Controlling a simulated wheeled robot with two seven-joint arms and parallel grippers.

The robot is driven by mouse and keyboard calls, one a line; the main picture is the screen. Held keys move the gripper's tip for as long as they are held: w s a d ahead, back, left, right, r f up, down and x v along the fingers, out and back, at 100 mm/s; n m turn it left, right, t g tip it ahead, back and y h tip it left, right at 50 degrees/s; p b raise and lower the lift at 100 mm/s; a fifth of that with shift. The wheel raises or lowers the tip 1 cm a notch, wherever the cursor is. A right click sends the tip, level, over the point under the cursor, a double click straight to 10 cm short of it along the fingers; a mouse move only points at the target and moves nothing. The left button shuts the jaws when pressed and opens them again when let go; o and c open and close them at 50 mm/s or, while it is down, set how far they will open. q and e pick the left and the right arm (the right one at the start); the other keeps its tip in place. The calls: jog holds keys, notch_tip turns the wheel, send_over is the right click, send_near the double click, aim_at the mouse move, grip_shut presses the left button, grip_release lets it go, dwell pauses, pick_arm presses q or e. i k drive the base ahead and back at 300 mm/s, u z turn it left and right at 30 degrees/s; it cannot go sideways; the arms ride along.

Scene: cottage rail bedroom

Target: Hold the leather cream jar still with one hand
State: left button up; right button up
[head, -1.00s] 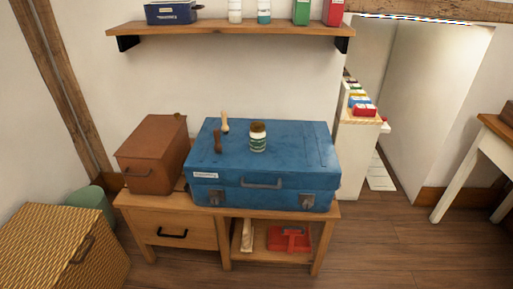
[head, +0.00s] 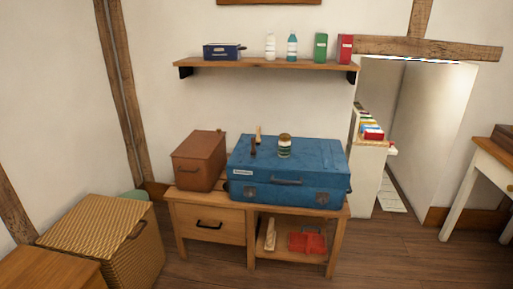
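A small jar (head: 284,147) with a brown lid and a pale label stands upright on top of the blue suitcase (head: 320,161); it looks like the leather cream jar, though its label is too small to read. To its left on the suitcase are a dark brown handled tool (head: 253,148) and a light wooden-handled one (head: 259,134). The suitcase is closed and lies on a low wooden bench (head: 208,212). Neither of my grippers is in the head view, and nothing touches the jar.
A brown box (head: 198,162) stands left of the suitcase. A wall shelf (head: 265,64) holds a blue box, bottles and tins above. A wicker chest (head: 105,232) is at the left. Wooden floor (head: 400,255) is clear in front and right of the bench.

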aim_at(284, 150)
jog(key=u, duration=0.65)
jog(key=i, duration=1.95)
jog(key=z, duration=0.95)
